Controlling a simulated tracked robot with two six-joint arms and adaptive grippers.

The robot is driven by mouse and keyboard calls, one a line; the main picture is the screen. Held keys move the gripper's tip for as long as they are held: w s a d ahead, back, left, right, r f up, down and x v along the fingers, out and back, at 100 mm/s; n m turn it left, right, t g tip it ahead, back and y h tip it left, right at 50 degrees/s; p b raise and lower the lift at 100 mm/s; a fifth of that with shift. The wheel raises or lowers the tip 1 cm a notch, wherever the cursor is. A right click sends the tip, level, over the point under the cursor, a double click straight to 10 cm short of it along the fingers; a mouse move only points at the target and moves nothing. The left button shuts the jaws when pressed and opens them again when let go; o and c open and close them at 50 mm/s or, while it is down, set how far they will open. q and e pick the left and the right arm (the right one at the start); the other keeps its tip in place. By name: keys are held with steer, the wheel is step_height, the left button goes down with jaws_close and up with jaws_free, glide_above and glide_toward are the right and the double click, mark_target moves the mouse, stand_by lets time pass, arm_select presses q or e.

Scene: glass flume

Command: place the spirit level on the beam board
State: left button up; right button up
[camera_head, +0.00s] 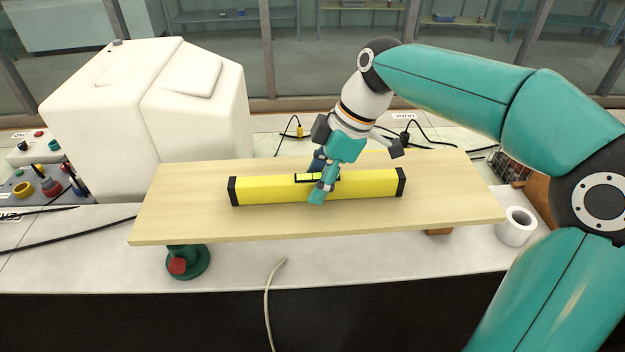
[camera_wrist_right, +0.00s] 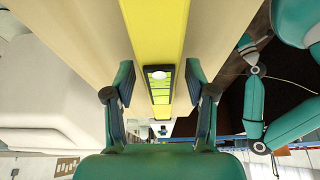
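The spirit level (camera_head: 275,190) is a long yellow bar with black end caps and a small vial window near its middle. It lies lengthwise on the pale wooden beam board (camera_head: 400,222), flat as far as I can see. My right gripper (camera_head: 320,182) is at the middle of the level, coming from above and behind. In the right wrist view its fingers (camera_wrist_right: 160,78) are spread on either side of the yellow level (camera_wrist_right: 155,30), with gaps visible on both sides. One finger hangs over the level's front face in the head view. My left gripper is not in view.
A green support with a red knob (camera_head: 178,265) stands under the board's left end, and a brown block (camera_head: 439,232) under its right. A large white box (camera_head: 150,110) stands behind left. A white cup-like cylinder (camera_head: 515,227) is at right. A cable (camera_head: 268,300) hangs over the front edge.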

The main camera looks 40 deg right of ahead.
steer(key=v, duration=1.2)
stand_by(0.5)
